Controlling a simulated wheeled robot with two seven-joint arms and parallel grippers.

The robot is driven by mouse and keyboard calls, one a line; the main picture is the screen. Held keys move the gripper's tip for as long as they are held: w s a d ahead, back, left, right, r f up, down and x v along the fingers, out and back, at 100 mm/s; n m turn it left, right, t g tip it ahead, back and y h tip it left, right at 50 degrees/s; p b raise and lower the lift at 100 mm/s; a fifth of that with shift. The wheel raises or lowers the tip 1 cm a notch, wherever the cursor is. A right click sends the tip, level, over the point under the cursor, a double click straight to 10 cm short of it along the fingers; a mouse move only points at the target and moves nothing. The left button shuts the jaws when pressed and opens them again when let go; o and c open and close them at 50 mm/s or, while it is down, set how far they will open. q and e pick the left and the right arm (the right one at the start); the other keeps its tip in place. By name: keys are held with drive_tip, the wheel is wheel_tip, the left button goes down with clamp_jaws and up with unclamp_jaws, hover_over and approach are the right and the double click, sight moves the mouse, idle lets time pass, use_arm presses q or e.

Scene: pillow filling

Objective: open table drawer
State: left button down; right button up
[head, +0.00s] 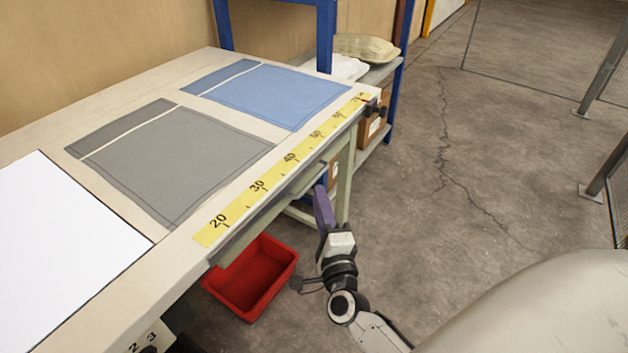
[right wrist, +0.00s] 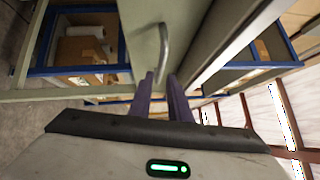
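The work table (head: 180,262) fills the left of the head view, and its drawer front is mostly hidden below the front edge. In the right wrist view a pale drawer front (right wrist: 140,35) carries a curved metal handle (right wrist: 164,45). My right gripper (head: 320,192) is at the table's front edge. In the right wrist view its two purple fingers (right wrist: 160,77) are apart, with a gap between them. The handle's lower end shows at the fingertips, between them in the picture; I cannot tell if they touch it. My left gripper is not in view.
A red bin (head: 250,280) is on the floor below the table edge. Grey fabric (head: 180,160) and blue fabric (head: 275,95) lie on the tabletop beside a yellow ruler strip (head: 260,185). A blue-framed shelf stands behind. The floor at right is open up to a mesh fence.

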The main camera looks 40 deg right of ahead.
sight(314, 178)
drive_tip(key=x, duration=0.7)
drive_tip(key=shift+s, duration=0.1)
clamp_jaws()
